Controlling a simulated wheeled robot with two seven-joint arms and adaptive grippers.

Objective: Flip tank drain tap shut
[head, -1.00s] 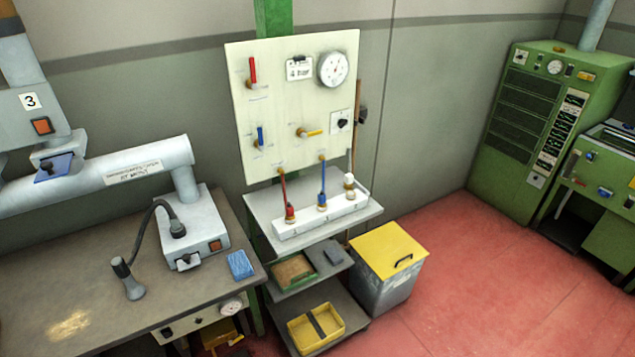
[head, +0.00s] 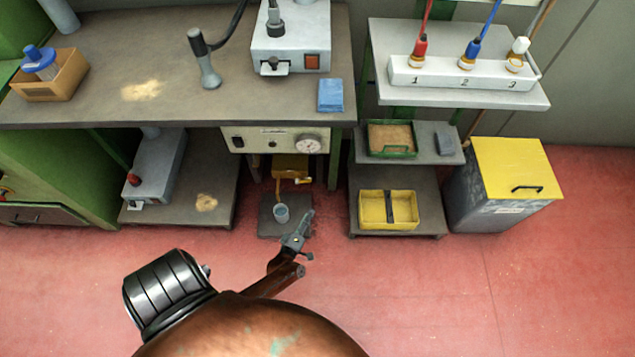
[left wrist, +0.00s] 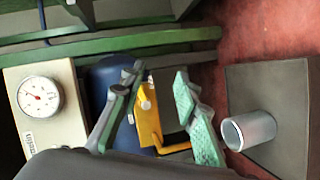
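The tank drain tap (head: 302,181) shows as a small yellow piece on a brownish tank fitting under the bench. In the left wrist view the yellow tap part (left wrist: 150,118), with pale round ends, lies between my fingers, with a yellow pipe bend beside it. My left gripper (head: 300,228) points up toward the tap from below; in the left wrist view (left wrist: 160,108) its two greenish fingers are apart, one on each side of the yellow part. I cannot tell whether either finger touches it. My right gripper is not in view.
A metal cup (head: 281,213) stands on a dark low plate (head: 268,228) below the tap; it also shows in the left wrist view (left wrist: 248,130). A gauge panel (head: 240,142) hangs above. A shelf with a yellow tray (head: 372,222) stands to the right. Red floor is open in front.

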